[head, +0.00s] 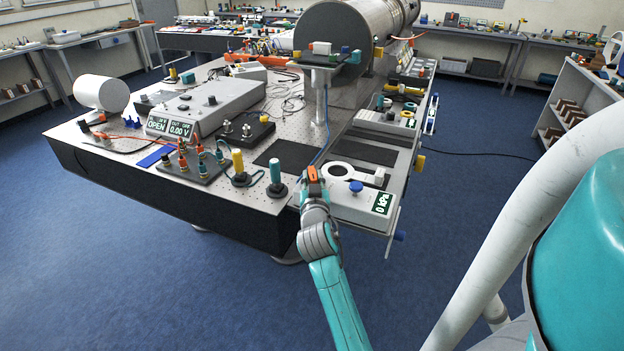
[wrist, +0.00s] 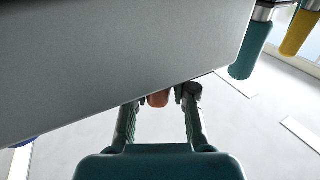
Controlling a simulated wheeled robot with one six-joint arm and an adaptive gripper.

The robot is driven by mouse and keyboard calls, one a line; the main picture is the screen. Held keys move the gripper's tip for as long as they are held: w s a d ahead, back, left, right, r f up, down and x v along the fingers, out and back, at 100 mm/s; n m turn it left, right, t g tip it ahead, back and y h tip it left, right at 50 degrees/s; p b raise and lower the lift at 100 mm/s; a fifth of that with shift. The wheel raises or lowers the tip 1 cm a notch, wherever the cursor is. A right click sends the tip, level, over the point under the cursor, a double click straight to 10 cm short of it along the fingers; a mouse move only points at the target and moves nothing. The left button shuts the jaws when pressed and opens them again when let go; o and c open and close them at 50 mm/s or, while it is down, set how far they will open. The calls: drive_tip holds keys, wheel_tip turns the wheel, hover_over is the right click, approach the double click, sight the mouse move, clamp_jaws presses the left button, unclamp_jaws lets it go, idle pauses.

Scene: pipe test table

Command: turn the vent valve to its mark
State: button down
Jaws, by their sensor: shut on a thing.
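My gripper (head: 314,188) is at the front edge of the table, at the left end of the light grey box with the "0 kPa" display (head: 382,202). In the wrist view my gripper (wrist: 160,102) has its two fingers on either side of a small orange-red knob (wrist: 158,98), likely the vent valve, and is shut on it. Orange also shows at the gripper's tip in the head view. The knob sits at the lower edge of a large grey surface (wrist: 120,60), which hides part of it. I cannot make out a mark or the knob's angle.
A blue knob (head: 355,187) stands on top of the grey box, close to the right of my gripper. A teal-and-black post (head: 276,181) and a yellow-topped post (head: 238,165) stand to the left. Open blue floor (head: 210,290) lies in front of the table.

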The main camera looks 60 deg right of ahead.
drive_tip(key=shift+n+t+y, duration=0.4)
drive_tip(key=shift+n+t, duration=0.1)
drive_tip(key=shift+t, duration=0.2)
drive_tip(key=c, duration=0.9)
unclamp_jaws()
drive_tip(key=v, duration=1.2)
